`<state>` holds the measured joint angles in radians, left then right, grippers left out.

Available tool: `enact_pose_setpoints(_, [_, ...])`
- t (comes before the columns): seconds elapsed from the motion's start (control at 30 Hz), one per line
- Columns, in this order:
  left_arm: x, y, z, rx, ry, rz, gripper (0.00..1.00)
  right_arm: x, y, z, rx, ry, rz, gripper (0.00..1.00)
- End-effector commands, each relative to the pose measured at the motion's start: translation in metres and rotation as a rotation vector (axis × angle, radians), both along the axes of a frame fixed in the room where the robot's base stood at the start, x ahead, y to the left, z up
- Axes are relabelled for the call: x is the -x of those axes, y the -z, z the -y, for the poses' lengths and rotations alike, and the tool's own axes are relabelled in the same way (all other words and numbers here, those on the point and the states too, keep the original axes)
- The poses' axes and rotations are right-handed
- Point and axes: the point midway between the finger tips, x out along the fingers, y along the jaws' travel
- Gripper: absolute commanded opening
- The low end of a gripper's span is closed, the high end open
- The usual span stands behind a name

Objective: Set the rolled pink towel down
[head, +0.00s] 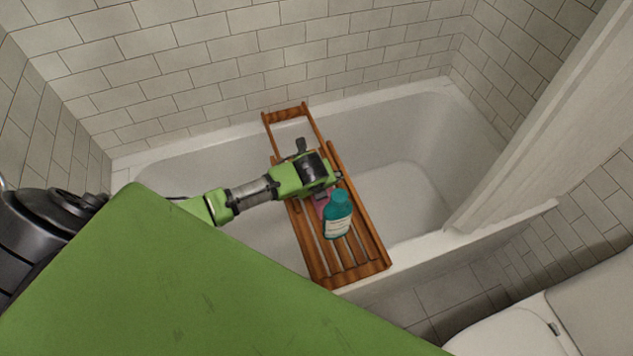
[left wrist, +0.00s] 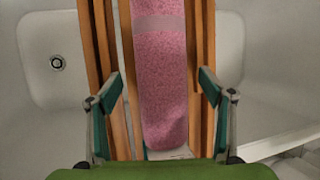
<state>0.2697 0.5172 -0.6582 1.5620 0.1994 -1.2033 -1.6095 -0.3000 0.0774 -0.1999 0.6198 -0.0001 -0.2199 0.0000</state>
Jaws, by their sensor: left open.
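The rolled pink towel (left wrist: 162,65) lies lengthwise on the slats of a wooden bath tray (head: 353,272) that spans the bathtub. A pale band crosses the towel. My left gripper (head: 336,177) is over the tray. In the left wrist view its open fingers (left wrist: 162,85) are on both sides of the towel, with gaps between them and it. My right gripper is not in view.
The white bathtub (head: 430,135) is empty around the tray. A pale curtain (head: 540,120) hangs at the right, and a toilet (head: 510,330) is at lower right.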

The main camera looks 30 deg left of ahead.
Motion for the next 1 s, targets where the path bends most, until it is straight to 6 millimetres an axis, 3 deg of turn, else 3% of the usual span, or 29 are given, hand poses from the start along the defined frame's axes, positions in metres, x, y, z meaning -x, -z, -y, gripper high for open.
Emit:
enact_pose_setpoints(0.3, [0.027,-0.061,0.009,0.0,0.003,0.003,0.74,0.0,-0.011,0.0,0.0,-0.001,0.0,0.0])
enact_pose_setpoints(0.5, [0.04,-0.088,0.014,0.001,0.002,0.001,0.74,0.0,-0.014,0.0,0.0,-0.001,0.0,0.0])
enact_pose_setpoints(1.0, [0.045,-0.097,0.015,0.0,-0.001,0.0,0.74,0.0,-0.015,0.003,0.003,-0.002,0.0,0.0])
